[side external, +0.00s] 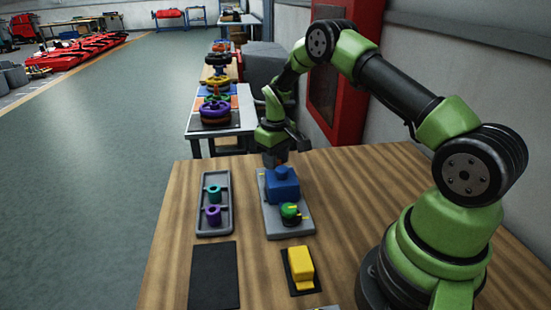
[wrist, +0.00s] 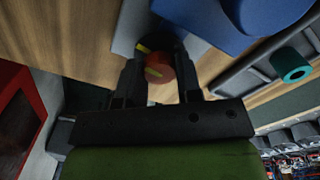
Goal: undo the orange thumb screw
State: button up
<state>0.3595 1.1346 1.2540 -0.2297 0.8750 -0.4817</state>
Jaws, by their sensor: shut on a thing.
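The orange thumb screw (wrist: 161,69) shows in the wrist view as a round reddish-orange knob with a yellow stripe. Another yellow mark lies on the grey plate (wrist: 130,22) beside it. My gripper (wrist: 159,63) is shut on the knob, one finger on each side. In the side view my gripper (side external: 274,159) points down at the far end of the grey plate, behind the blue block (side external: 283,188). The orange screw cannot be made out there. A green knob (side external: 289,210) with yellow marks sits at the plate's near end.
A grey tray (side external: 201,221) left of the plate holds a teal part (side external: 214,193) and a purple part (side external: 213,215). A black mat (side external: 214,275) lies in front of the tray. A yellow block (side external: 300,262) sits on a dark pad. A red cabinet (side external: 342,80) stands behind my arm.

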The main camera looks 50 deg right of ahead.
jog(key=n, duration=0.5)
jog(key=shift+s+f+n, duration=0.1)
jog(key=shift+f+n, duration=0.05)
jog(key=shift+n, duration=0.15)
jog(key=n, duration=0.9)
jog(key=shift+n, duration=2.3)
jog(key=o, duration=0.9)
jog(key=shift+o, duration=0.2)
